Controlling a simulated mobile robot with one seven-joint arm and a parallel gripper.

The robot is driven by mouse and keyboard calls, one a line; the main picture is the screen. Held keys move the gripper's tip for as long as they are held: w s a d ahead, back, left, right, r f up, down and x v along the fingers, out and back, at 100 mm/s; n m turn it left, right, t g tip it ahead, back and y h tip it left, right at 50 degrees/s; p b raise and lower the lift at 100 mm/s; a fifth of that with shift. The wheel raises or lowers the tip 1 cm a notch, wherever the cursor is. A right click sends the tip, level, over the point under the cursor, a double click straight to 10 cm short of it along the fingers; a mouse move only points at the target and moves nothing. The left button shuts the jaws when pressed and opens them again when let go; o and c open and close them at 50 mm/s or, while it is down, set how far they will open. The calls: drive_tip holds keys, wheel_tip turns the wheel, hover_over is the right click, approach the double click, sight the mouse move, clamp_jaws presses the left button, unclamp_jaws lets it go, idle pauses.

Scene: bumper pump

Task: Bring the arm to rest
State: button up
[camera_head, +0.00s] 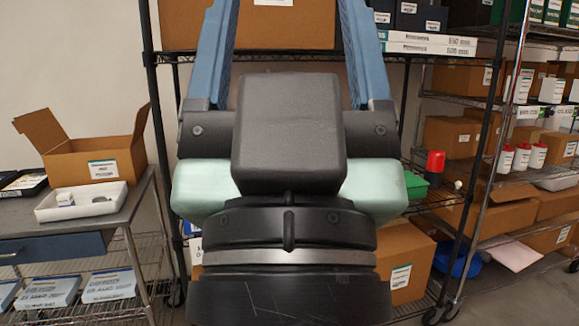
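My arm and gripper (289,40) fill the middle of the camera view, close to the camera. Black arm parts show lower down, with a black block in the centre. Two long blue fingers stand up from dark mounts on the left and right, with a wide gap between them. The fingers run to the top edge, so their tips are cut off. Shelving and a cardboard box show through the gap, and I see nothing held there. A pale mint-green body shows on both sides of the black block; I cannot tell what it belongs to.
A wire shelf (155,95) with cardboard boxes (407,262) stands behind the arm. At left, a metal table (80,226) holds an open box (97,160) and white tray (80,204). More loaded racks (510,95) stand at right. Bare floor (525,298) shows at bottom right.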

wheel_tip(320, 180, up, 17)
drive_tip(key=p, duration=1.5)
wheel_tip(320, 180, down, 52)
drive_tip(key=b, duration=5.2)
drive_tip(key=shift+r, duration=0.25)
drive_tip(key=shift+r, duration=0.1)
